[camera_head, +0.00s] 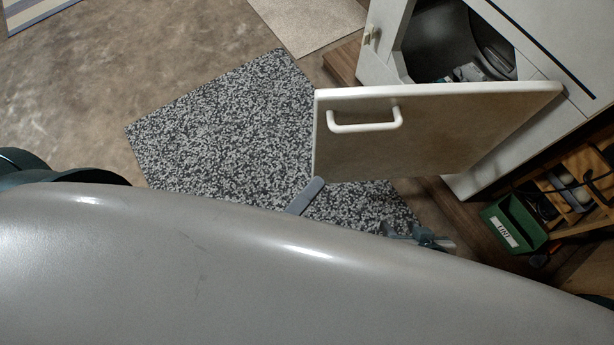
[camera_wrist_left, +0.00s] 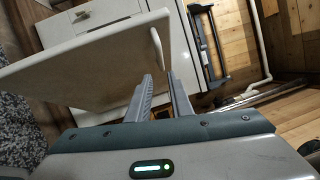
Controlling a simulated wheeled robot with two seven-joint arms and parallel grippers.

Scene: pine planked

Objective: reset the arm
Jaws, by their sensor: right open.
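The cabinet door (camera_head: 450,125) is white-edged and swung open, with a white bar handle (camera_head: 365,127) near its left end. In the left wrist view the door (camera_wrist_left: 95,65) fills the upper left, and its handle (camera_wrist_left: 156,44) is beyond my fingertips. My left gripper (camera_wrist_left: 158,76) has its two grey fingers apart with nothing between them. In the head view a grey finger (camera_head: 306,195), apparently of my left gripper, shows near the door's lower left corner. Part of what appears to be my right gripper (camera_head: 418,236) shows further right. My grey arm hides most of both.
The white cabinet (camera_head: 390,35) has a dark round opening with items inside. A green bin (camera_head: 515,222) and a wooden shelf with small things stand at the right.

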